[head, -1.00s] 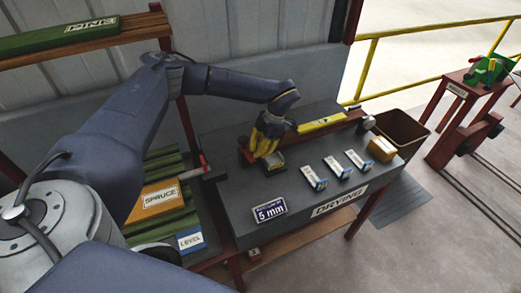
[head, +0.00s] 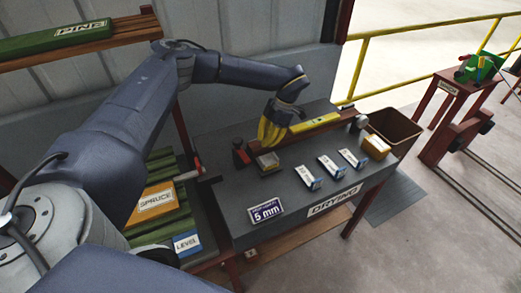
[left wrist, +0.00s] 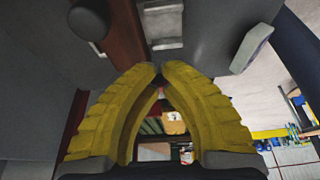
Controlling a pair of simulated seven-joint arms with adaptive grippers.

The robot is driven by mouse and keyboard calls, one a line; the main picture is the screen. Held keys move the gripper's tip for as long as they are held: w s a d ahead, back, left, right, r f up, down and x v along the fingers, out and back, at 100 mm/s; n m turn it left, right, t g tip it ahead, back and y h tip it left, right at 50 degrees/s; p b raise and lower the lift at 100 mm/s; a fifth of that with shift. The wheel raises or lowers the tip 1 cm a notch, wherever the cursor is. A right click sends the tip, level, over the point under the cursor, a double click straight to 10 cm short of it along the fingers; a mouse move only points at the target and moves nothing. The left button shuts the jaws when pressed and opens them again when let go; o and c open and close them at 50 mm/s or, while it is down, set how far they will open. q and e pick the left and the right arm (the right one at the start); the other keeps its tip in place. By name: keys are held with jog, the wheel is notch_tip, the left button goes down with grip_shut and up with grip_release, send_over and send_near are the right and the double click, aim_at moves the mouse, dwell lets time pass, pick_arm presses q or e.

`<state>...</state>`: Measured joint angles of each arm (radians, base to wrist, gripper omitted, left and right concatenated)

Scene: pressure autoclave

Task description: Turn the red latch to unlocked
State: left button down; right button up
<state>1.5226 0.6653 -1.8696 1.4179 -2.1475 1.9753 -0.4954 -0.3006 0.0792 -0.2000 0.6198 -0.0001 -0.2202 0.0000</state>
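No autoclave is recognisable, and I cannot tell for sure which part is the red latch. A small upright red handle (head: 198,164) stands at the left end of the dark table (head: 225,205). A dark knob on a red base (head: 241,154) stands on the tabletop, with a small metal-and-yellow block (head: 268,162) to its right. My left gripper (head: 268,143) has yellow fingers and hangs just above and behind that block, apart from the red handle. In the left wrist view its fingertips (left wrist: 161,70) come together with nothing seen between them. My right gripper is not in view.
Several white-and-blue boxes (head: 328,166), a yellow box (head: 376,145) and a "5 mm" sign (head: 266,209) are on the table. A yellow level (head: 314,122) lies along a red-brown rail behind. A brown bin (head: 395,132) stands to the right. Green slats with an orange SPRUCE board (head: 157,203) lie left.

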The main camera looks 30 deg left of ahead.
aim_at(242, 150)
pick_arm(q)
jog(key=shift+w+d+r+n, duration=0.7)
jog(key=shift+w+r, duration=1)
jog(key=shift+r, duration=0.95)
jog(key=x, duration=0.9)
jog(key=shift+s+d+f, duration=0.1)
jog(key=shift+s+d, duration=0.05)
jog(key=shift+s, duration=0.05)
jog(key=shift+s+a+f, duration=0.15)
jog(key=shift+s+a, duration=0.15)
jog(key=shift+s, duration=0.3)
jog(key=shift+s+a+f, duration=0.15)
jog(key=shift+s+a, duration=0.15)
jog(key=shift+s, duration=0.25)
jog(key=shift+s+a, duration=0.35)
jog(key=shift+s, duration=0.35)
jog(key=shift+s+a+m, duration=0.15)
jog(key=shift+s+m, duration=0.55)
